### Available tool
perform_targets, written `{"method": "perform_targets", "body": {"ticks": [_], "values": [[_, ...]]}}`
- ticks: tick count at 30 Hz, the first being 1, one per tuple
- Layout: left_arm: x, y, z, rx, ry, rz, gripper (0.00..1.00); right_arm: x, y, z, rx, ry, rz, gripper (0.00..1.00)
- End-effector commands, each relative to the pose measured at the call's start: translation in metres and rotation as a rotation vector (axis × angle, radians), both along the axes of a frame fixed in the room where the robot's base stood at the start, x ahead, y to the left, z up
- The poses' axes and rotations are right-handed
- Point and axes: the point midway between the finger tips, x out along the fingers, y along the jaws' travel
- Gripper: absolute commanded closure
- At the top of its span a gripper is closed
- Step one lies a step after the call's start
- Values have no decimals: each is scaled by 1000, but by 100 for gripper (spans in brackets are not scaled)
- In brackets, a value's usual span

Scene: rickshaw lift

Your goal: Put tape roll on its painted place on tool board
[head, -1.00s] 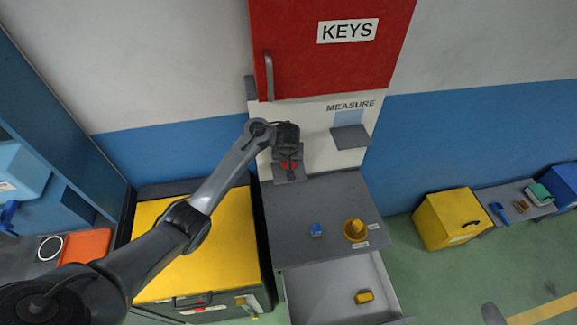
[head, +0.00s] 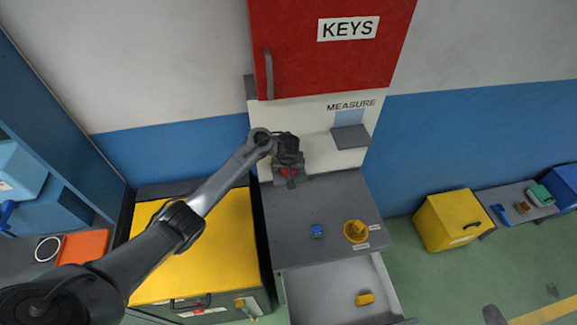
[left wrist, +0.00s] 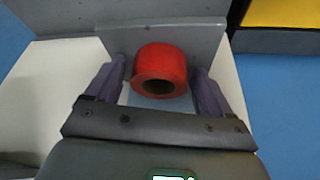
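The red tape roll (left wrist: 160,70) stands against a grey shelf (left wrist: 200,40) on the white tool board (left wrist: 40,90). A light blue painted patch shows just beside the roll in the left wrist view. My left gripper (left wrist: 158,88) is open around the roll, one finger on each side, with gaps visible between the fingers and the roll. In the head view my left gripper (head: 288,170) is at the left part of the tool board (head: 318,150), with a little red showing at its tips and the left shelf mostly hidden. My right gripper is in neither view.
A second grey shelf (head: 351,137) juts out to the right under the MEASURE label. Above is the red KEYS cabinet (head: 330,50). Below, a grey worktop (head: 290,200) carries a blue block (head: 316,231) and a yellow item (head: 356,231), over an open drawer (head: 325,290).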

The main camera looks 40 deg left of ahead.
Motion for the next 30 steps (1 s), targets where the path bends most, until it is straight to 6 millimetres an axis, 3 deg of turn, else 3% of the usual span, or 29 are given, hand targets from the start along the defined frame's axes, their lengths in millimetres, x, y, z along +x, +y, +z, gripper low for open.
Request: {"method": "perform_targets", "body": {"ticks": [9,14,30], "values": [[0,0,1,0,0,0,13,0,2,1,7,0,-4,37],[-1,-2,11,-2,-1,0,13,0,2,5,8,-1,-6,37],[-30,-23,95,-4,-2,0,13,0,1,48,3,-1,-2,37]]}}
